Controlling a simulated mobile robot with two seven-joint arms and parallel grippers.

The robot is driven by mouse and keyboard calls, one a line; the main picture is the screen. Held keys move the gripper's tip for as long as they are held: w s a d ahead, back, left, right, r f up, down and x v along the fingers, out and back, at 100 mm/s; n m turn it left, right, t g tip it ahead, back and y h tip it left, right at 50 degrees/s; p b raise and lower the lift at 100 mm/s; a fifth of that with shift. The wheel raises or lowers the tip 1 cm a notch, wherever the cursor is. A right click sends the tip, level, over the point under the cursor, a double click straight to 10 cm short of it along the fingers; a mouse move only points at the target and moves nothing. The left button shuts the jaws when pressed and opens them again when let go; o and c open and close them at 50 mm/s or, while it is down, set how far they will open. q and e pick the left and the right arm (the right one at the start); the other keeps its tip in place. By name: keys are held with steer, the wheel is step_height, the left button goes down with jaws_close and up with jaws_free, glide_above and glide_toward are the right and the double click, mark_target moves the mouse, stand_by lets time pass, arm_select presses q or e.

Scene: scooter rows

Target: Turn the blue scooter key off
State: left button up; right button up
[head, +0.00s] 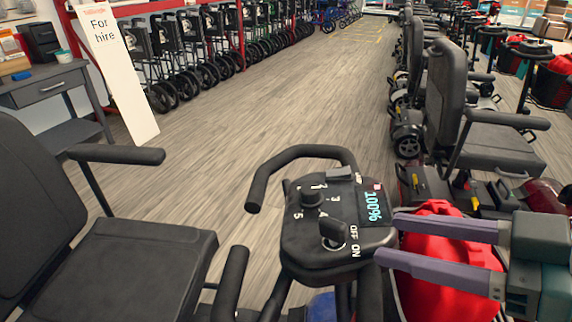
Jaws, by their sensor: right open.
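The scooter key (333,230) is a dark grip on a pale round plate, standing in the black control console (290,250) in the head view. The labels OFF and ON are printed just right of it; I cannot tell clearly which one it points at. A bit of blue body (322,306) shows below the console. My right gripper (388,240) comes in from the right, its two purple-grey fingers open and apart. Its tips are at the console's right edge, just right of the key, with nothing between them. My left gripper is not in view.
The black handlebar (300,155) loops behind the console, and grips stand at its near side. A red bag (440,285) lies behind my right fingers. A black seat (130,265) is at left, with scooters (445,100) at right. Open floor (270,100) lies beyond.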

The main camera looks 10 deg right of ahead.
mark_target(346, 230)
steer(key=x, duration=0.9)
steer(key=shift+w+a, duration=0.1)
jaws_close()
stand_by(0.4)
